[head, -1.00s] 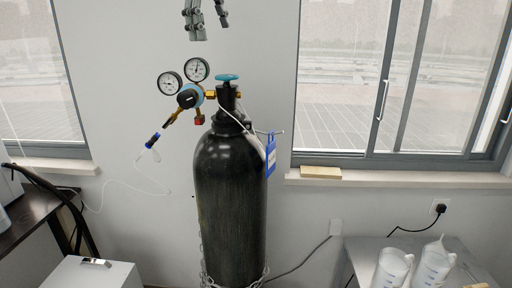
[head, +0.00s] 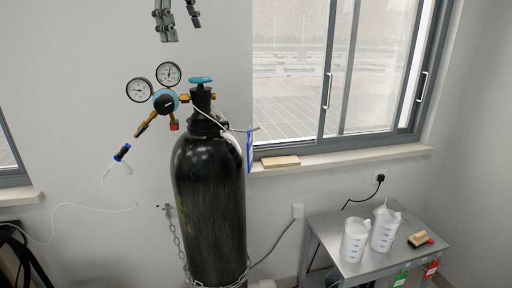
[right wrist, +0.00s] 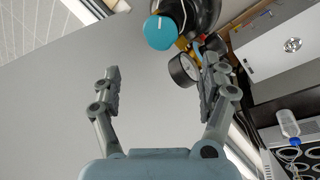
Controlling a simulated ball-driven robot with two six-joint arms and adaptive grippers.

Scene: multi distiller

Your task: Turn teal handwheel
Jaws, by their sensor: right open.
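The teal handwheel (head: 201,80) sits on top of the valve of a tall black gas cylinder (head: 209,200). In the right wrist view the handwheel (right wrist: 159,32) shows as a round teal disc at the top, beyond the fingertips. My right gripper (head: 178,24) is at the top of the head view, above and slightly left of the handwheel and apart from it. In the right wrist view the gripper (right wrist: 160,78) has its fingers wide apart with nothing between them. My left gripper is not in view.
A regulator with two gauges (head: 153,82) juts left from the valve. A window (head: 340,70) is behind at right. A metal table (head: 330,232) with two white jugs (head: 355,240) stands lower right.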

